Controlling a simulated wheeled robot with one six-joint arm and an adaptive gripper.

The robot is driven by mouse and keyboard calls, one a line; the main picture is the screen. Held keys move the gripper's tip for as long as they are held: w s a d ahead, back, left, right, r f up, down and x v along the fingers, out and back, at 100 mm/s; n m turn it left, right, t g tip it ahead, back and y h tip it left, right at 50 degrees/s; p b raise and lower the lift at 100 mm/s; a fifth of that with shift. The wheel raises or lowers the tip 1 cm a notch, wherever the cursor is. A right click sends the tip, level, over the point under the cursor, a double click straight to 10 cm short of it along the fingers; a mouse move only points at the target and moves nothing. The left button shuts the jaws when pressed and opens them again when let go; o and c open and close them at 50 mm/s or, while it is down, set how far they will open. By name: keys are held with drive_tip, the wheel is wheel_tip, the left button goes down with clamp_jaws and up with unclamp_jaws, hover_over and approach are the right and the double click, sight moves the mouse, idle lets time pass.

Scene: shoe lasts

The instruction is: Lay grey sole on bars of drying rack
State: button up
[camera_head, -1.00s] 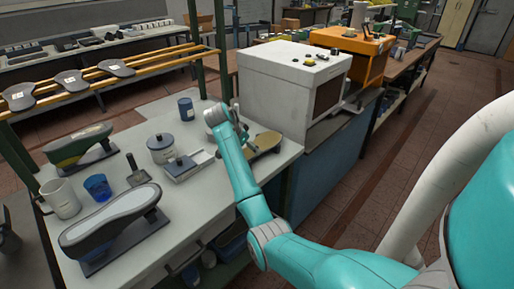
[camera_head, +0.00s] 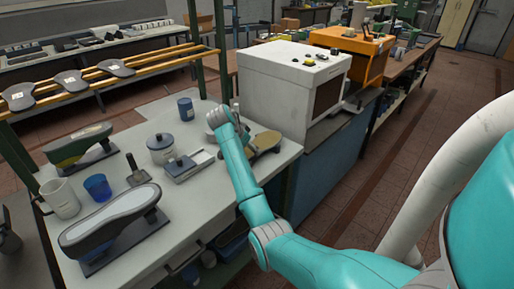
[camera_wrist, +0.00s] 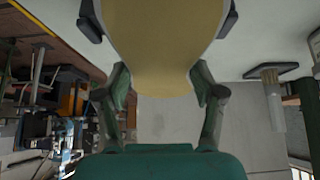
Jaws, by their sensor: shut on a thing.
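My gripper (camera_wrist: 160,22) is shut on a sole (camera_wrist: 160,45). Its visible face is tan, not grey, and it runs between the two finger pads and out of the top of the wrist view. In the head view the tan sole (camera_head: 266,141) shows at the right end of the near workbench, by the white box machine; my arm partly hides the gripper there. I cannot tell whether the sole touches the bench. The drying rack's yellow bars (camera_head: 150,66) are at the upper left, well away from my gripper. Several grey soles (camera_head: 70,83) lie across them.
A white box machine (camera_head: 290,85) stands behind the sole. Green posts flank the rack.

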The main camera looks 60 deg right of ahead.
drive_tip(key=shift+r, duration=1.45)
drive_tip(key=o, duration=0.5)
drive_tip(key=c, duration=0.5)
